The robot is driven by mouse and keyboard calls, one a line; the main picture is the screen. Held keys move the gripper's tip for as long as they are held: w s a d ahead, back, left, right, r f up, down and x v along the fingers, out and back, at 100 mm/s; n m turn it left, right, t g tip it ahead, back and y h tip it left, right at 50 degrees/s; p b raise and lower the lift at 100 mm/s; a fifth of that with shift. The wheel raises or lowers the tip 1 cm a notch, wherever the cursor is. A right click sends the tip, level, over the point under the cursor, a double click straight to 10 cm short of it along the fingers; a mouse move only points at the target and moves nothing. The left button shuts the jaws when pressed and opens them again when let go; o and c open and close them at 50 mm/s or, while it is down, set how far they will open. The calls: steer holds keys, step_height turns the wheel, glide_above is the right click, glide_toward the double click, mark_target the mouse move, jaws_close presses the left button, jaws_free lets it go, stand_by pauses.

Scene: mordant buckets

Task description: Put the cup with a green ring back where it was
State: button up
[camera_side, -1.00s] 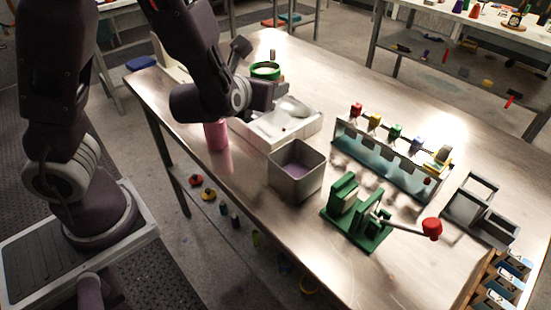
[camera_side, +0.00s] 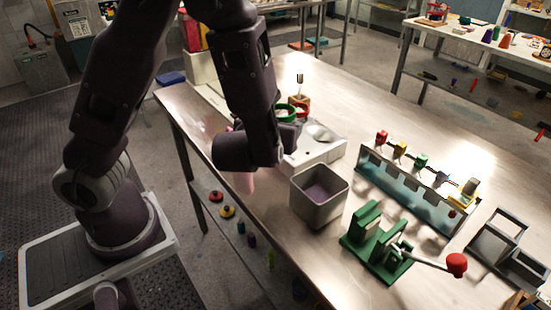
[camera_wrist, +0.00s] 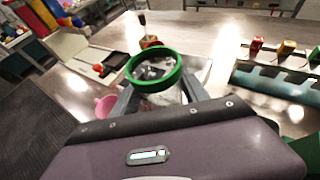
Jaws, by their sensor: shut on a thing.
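The cup with a green ring (camera_wrist: 158,78) is between the two fingers of my gripper (camera_wrist: 160,92) in the wrist view. Its green rim faces up, with a clear or greyish body below and a dark and pale pattern seen through the opening. My gripper is shut on it. In the side view the green ring (camera_side: 287,108) shows just behind my forearm, near the white balance-like device (camera_side: 318,150); my arm hides the fingers and most of the cup. I cannot tell whether the cup's base touches anything.
A grey square bin (camera_side: 320,205), a green lever press (camera_side: 375,245) and a rack with coloured taps (camera_side: 415,190) stand to the right. A small block with a dark-handled tool (camera_side: 299,97) is behind the ring.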

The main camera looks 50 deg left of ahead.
mark_target(266, 186)
steer(key=s+f, duration=0.1)
steer(key=f, duration=0.3)
steer(key=s+f+n+g+y, duration=0.1)
steer(key=f, duration=0.3)
steer(key=s+f+n+y, duration=0.1)
steer(key=s+f, duration=0.1)
steer(key=f, duration=0.2)
steer(key=shift+s+a+g, duration=0.1)
steer(key=shift+a+g, duration=0.05)
steer(key=shift+g, duration=0.15)
steer(key=o, duration=1.3)
steer(key=shift+f, duration=0.1)
